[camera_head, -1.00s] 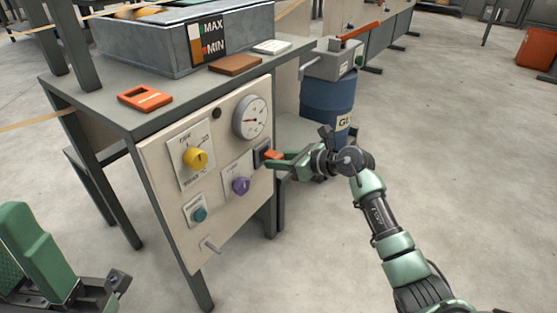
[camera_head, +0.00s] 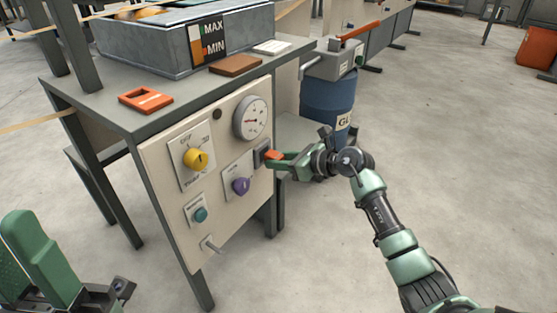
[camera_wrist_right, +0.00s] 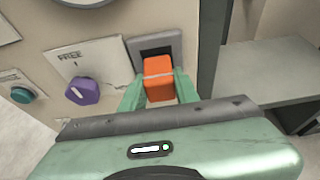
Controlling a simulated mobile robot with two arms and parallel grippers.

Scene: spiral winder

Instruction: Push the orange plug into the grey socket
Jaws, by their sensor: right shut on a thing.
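The orange plug (camera_wrist_right: 158,77) is held between the fingers of my right gripper (camera_wrist_right: 159,92) in the right wrist view. The plug also shows as a small orange piece in the head view (camera_head: 273,155). The dark grey socket (camera_wrist_right: 146,46) is on the panel right behind the plug, and its edge also shows in the head view (camera_head: 261,152). The plug overlaps the socket; how deep it sits in it I cannot tell. My right gripper (camera_head: 278,160) reaches the panel from the right. Only green and dark parts of my left arm show at the lower left; its fingertips are not clear.
The beige panel (camera_head: 215,225) carries a yellow knob (camera_head: 196,160), a purple knob (camera_head: 241,186), a teal button (camera_head: 200,214), a gauge (camera_head: 250,118) and a crank handle (camera_head: 211,245). A blue drum (camera_head: 328,100) stands behind my right gripper. Open floor lies to the right.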

